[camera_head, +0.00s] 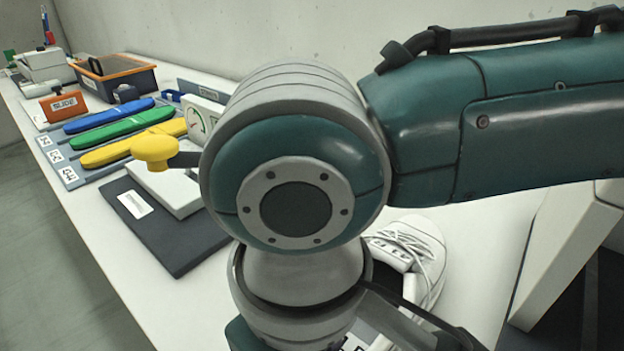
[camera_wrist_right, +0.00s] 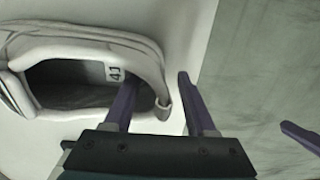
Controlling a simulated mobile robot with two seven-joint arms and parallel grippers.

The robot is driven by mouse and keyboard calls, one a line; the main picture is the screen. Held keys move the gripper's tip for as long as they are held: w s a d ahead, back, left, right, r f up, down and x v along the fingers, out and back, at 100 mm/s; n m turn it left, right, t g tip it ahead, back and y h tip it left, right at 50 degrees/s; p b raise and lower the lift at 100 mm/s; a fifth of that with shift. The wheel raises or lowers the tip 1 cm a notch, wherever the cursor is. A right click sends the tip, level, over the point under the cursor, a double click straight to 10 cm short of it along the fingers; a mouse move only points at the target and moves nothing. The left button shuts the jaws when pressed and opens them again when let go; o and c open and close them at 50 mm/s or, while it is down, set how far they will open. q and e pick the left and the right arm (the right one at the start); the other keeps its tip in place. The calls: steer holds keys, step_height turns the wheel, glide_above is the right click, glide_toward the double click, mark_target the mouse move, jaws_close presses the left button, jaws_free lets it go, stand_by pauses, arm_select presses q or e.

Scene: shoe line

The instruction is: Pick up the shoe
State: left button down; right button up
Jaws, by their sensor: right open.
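The white lace-up shoe (camera_head: 415,255) stands on the white table in the head view, partly hidden behind my right arm. In the right wrist view the shoe (camera_wrist_right: 85,45) shows its open collar and an inner label reading 41. My right gripper (camera_wrist_right: 157,82) is open at its heel end. One purple finger is over or in the shoe opening and the other is outside the heel, with the heel wall between them. I cannot tell whether they touch it. My left gripper is not seen in the head view.
The table (camera_head: 100,270) holds a dark mat (camera_head: 165,235), yellow, green (camera_head: 120,127) and blue insoles, and an orange-rimmed bin (camera_head: 120,75) at left. A white panel (camera_head: 565,250) stands at right. A purple bar (camera_wrist_right: 300,135) shows at the wrist view's right edge; its owner is unclear.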

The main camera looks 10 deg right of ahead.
jaws_close()
stand_by(1.3)
